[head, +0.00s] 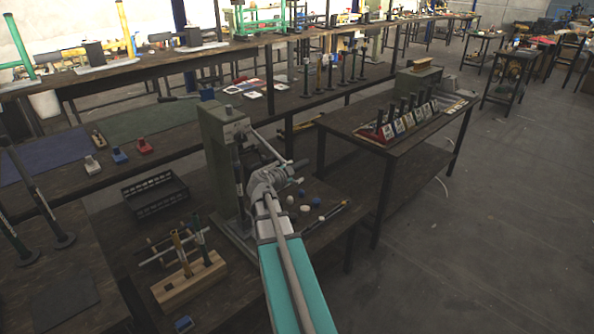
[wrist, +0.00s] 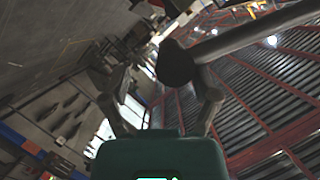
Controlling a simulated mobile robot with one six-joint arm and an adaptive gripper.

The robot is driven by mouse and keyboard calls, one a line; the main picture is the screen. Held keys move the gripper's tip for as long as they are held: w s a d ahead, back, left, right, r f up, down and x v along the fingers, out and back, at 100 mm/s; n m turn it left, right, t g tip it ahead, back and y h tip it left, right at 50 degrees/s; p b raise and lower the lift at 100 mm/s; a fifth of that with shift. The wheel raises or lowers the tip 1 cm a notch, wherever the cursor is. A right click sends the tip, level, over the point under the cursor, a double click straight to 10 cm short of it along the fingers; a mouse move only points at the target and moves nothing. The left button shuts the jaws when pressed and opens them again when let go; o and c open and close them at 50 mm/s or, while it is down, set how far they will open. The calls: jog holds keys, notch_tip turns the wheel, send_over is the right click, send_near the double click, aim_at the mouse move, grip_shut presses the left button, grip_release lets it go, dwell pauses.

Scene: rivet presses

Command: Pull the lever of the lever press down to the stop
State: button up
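The lever press (head: 222,140) is a grey-green column on a base plate on the low dark bench in the head view. Its light grey lever (head: 268,146) slopes from the press head down to the right, towards my gripper (head: 290,174). In the wrist view the lever bar (wrist: 255,34) enters from the upper right and ends in a dark round knob (wrist: 176,65). My gripper's two fingers (wrist: 160,92) stand apart, with the knob between and just above them in the picture. I cannot tell whether either finger touches it.
A wooden block with upright tools (head: 190,282) and a black crate (head: 155,194) stand left of the press. Several small round pieces (head: 305,208) lie right of it. Another table (head: 395,150) with a rack stands to the right. The floor (head: 480,220) beyond is open.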

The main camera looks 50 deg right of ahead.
jog(key=p+v, duration=0.2)
jog(key=v, duration=1)
jog(key=shift+s+f+p, duration=0.3)
jog(key=shift+f+p, duration=0.05)
jog(key=shift+f, duration=0.05)
dwell(1.0)
jog(key=shift+a, duration=0.2)
dwell(0.6)
jog(key=s+a+f+n+g+y+p, duration=0.1)
jog(key=a+f+n+y+p, duration=0.1)
jog(key=a+n+y+p, duration=0.2)
jog(key=s+a+f+n+g+y+p, duration=0.1)
jog(key=a+n+y+p, duration=0.3)
jog(key=a+n+y, duration=0.6)
jog(key=a+f+n+g, duration=0.1)
jog(key=a+n, duration=0.9)
jog(key=a, duration=1.1)
jog(key=shift+a+f+p, duration=0.2)
jog(key=shift+a+p, duration=0.1)
jog(key=shift+p, duration=0.05)
jog(key=shift+d, duration=0.1)
